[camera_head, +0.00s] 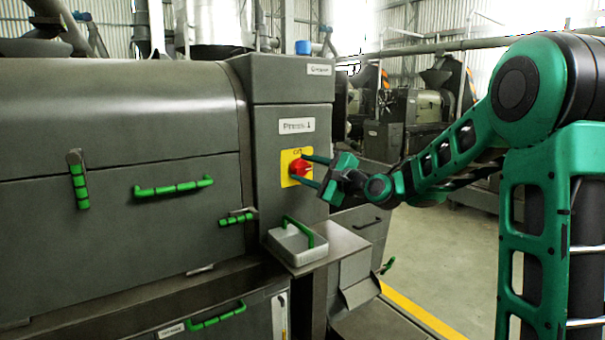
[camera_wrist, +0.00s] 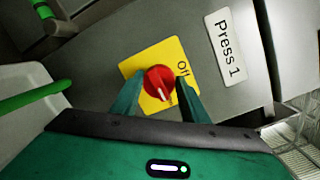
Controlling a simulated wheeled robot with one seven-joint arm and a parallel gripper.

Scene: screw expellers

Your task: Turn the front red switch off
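The red switch (camera_head: 300,168) is a round knob on a yellow plate (camera_head: 291,155), on the grey control box under a "Press 1" label (camera_head: 297,126). In the wrist view the red switch (camera_wrist: 159,83) shows a white pointer mark toward the lower side of the picture, away from the word "Off" (camera_wrist: 182,68) on the plate. My gripper (camera_head: 308,171) is at the switch with its two green fingers apart, one on each side of the knob. In the wrist view the fingertips (camera_wrist: 158,95) flank the knob; whether they touch it I cannot tell.
Green handles (camera_head: 174,188) line the grey press casing at left. Open floor with a yellow line (camera_head: 420,315) lies to the right.

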